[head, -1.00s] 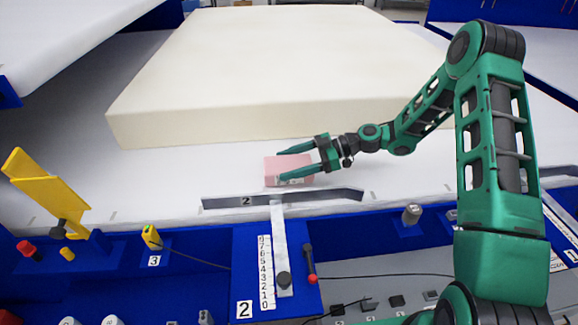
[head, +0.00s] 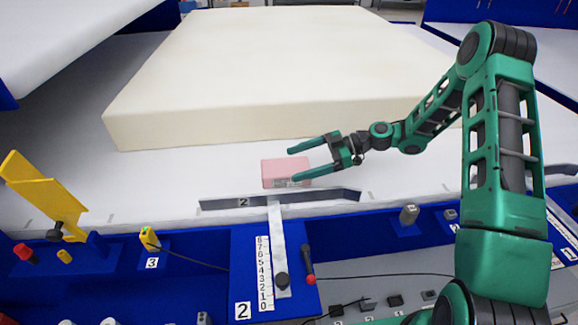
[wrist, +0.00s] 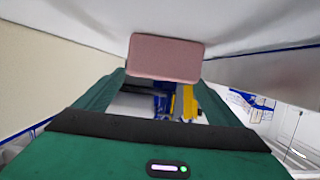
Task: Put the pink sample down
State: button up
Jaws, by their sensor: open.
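The pink sample (head: 280,171) is a small block on the white table surface (head: 110,185), just behind the grey bar marked 2 (head: 230,203). My gripper (head: 291,164) is open to its right, with its fingers pointing left. In the head view the near finger crosses over the sample and the far finger passes above its back edge. In the wrist view the sample (wrist: 165,57) shows beyond the fingers, between and slightly past their tips. I cannot tell whether a finger touches it.
A large cream foam slab (head: 270,70) lies behind the sample. A ruler scale (head: 262,270) and a black lever with a red tip (head: 309,262) are in front on the blue frame. A yellow bracket (head: 42,190) stands at the left. White surface is clear left of the sample.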

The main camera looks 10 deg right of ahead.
jog(key=v, duration=0.7)
jog(key=shift+d+r, duration=0.1)
jog(key=shift+d, duration=0.2)
jog(key=shift+s+d+m+h, duration=0.15)
jog(key=shift+s+m+h, duration=0.2)
jog(key=shift+h, duration=0.15)
jog(key=s+d+r+m+h, duration=0.3)
jog(key=s+d+m+h, duration=0.2)
jog(key=s+d+m, duration=0.15)
jog(key=s+d+r+m+h, duration=0.3)
jog(key=s+d+m+h, duration=0.2)
jog(key=s+d, duration=0.25)
jog(key=s+d+r+m+h, duration=0.1)
jog(key=s+d+m, duration=0.1)
jog(key=s+m, duration=0.2)
jog(key=s+d+r+m+h, duration=0.1)
jog(key=s+d+r+m, duration=0.1)
jog(key=s, duration=0.9)
jog(key=s+d+r+m+h, duration=0.1)
jog(key=s+d+r+m, duration=0.1)
jog(key=s+m, duration=0.4)
jog(key=shift+s+d, duration=0.8)
jog(key=shift+s, duration=0.1)
jog(key=shift+w, duration=0.1)
